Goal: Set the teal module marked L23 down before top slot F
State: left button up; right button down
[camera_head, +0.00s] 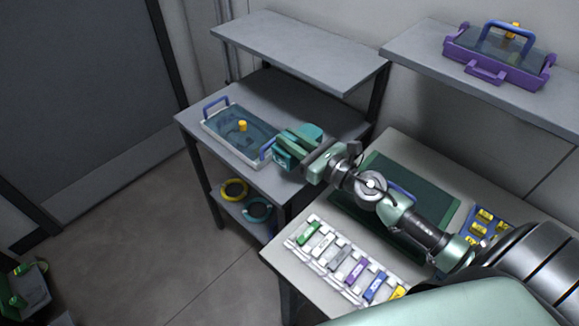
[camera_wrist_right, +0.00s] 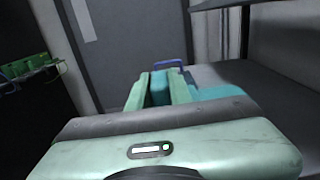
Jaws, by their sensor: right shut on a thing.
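My right gripper (camera_head: 288,143) is shut on a teal module (camera_head: 283,159), above the right end of the grey table at the back. Teal shows on both sides of the fingers; I cannot read a mark on it. In the right wrist view the teal module (camera_wrist_right: 160,89) shows between the green fingers of the right gripper (camera_wrist_right: 160,82), and more teal shows to their right. I cannot make out a slot marked F. My left gripper is not in view.
A clear-lidded tray (camera_head: 208,122) with blue handles stands on that table, close left of the gripper. Below are yellow (camera_head: 234,190) and teal rings. The near table holds a white rack (camera_head: 293,243) of coloured modules and a green mat (camera_head: 437,208). A purple case (camera_head: 495,66) sits on the upper shelf.

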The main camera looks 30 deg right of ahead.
aim_at(298, 161)
notch_tip(298, 161, down, 6)
jog(key=b, duration=0.2)
jog(key=shift+r+b, duration=0.25)
jog(key=shift+b, duration=0.15)
jog(key=shift+f, duration=0.25)
jog(key=c, duration=1.7)
grip_release()
jog(key=shift+f+b, duration=0.2)
jog(key=shift+b, duration=0.1)
jog(key=o, duration=0.4)
jog(key=shift+r, duration=0.2)
